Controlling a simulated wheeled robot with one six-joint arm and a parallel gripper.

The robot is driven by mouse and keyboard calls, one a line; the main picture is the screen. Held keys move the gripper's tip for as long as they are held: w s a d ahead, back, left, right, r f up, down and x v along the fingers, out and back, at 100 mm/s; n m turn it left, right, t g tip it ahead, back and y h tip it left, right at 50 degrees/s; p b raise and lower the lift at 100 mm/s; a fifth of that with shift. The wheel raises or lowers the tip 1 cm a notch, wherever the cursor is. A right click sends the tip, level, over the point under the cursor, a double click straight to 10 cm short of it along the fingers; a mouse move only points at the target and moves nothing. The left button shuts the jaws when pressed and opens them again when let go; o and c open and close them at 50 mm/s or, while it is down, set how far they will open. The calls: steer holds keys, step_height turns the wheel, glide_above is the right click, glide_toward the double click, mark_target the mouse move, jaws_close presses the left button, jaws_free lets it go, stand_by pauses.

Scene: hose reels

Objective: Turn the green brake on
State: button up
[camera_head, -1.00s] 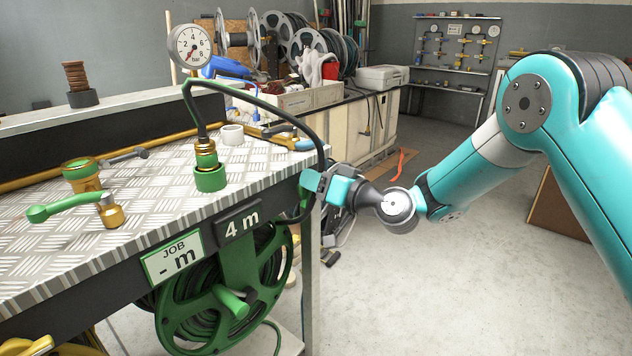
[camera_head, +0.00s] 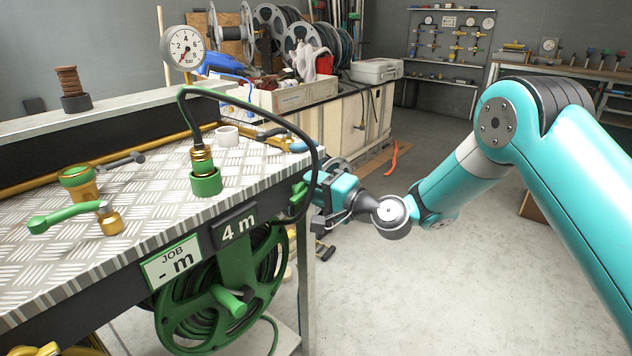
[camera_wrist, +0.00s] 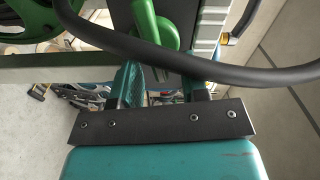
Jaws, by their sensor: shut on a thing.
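The green hose reel (camera_head: 215,305) hangs under the bench, below the "4 m" sign. A small green part (camera_head: 298,194), which I take for the green brake, sits at the bench's right end beside the reel. It also seems to show in the wrist view (camera_wrist: 152,22), partly hidden by a black hose. My gripper (camera_head: 314,190) is at this green part from the right. In the wrist view my gripper's fingers (camera_wrist: 160,85) point towards it and are shut on it. The exact contact is hidden.
The black hose (camera_head: 303,125) loops from the green coupling (camera_head: 205,182) down past my gripper, close to it. A green-handled brass valve (camera_head: 108,218) and a gauge (camera_head: 186,47) are on the bench.

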steer(key=shift+s+a+f+m+p, duration=0.15)
steer(key=shift+f+m+p, duration=0.3)
steer(key=shift+m, duration=0.55)
steer(key=shift+f, duration=0.1)
steer(key=o, duration=0.9)
steer(key=shift+c, duration=0.2)
steer(key=shift+r, duration=0.2)
steer(key=b+v, duration=1.1)
steer(key=v, duration=0.6)
steer(key=shift+d, duration=0.25)
